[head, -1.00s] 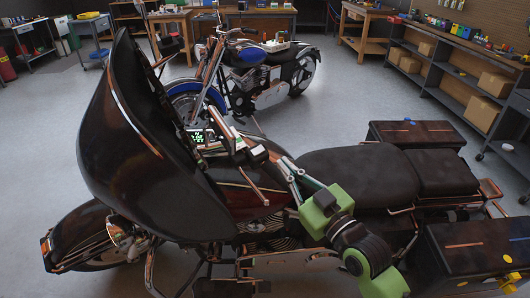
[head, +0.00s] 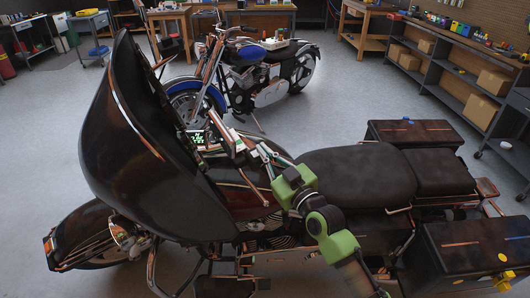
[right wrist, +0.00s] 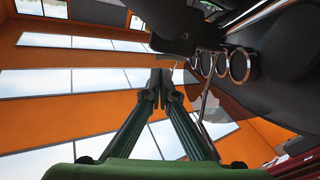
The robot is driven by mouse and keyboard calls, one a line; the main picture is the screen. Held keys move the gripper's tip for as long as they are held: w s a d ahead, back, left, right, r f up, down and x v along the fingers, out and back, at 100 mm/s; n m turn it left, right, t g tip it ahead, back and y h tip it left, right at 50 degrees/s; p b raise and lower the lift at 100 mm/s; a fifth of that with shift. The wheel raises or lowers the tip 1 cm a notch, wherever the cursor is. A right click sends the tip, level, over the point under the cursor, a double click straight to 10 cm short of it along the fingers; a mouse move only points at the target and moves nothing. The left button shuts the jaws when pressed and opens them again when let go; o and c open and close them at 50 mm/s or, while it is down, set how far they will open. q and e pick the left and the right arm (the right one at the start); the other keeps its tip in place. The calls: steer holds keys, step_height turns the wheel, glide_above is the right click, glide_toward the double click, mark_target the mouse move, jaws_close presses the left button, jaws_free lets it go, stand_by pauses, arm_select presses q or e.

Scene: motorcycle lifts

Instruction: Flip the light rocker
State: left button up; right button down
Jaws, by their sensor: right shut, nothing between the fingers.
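The light rocker itself is too small to make out. The handlebar control housing (head: 240,146) is by the dash of the near black motorcycle, behind the fairing. My right gripper (head: 262,150) is shut and empty. Its fingertips point up and left, just right of the housing. In the right wrist view the closed green fingers (right wrist: 160,76) meet just below a dark housing (right wrist: 188,28), seemingly apart from it. My left gripper is not in view.
The large dark fairing (head: 140,150) stands left of the handlebar. The seat (head: 357,174) and panniers (head: 475,248) are on the right. A lit dash display (head: 198,138) is beside the controls. A blue motorcycle (head: 250,76) and workbenches stand behind, with clear floor between.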

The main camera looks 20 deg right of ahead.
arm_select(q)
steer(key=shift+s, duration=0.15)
arm_select(e)
steer(key=shift+w+f, duration=0.15)
steer(key=shift+f, duration=0.2)
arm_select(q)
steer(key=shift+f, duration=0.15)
arm_select(e)
steer(key=shift+d+f, duration=0.1)
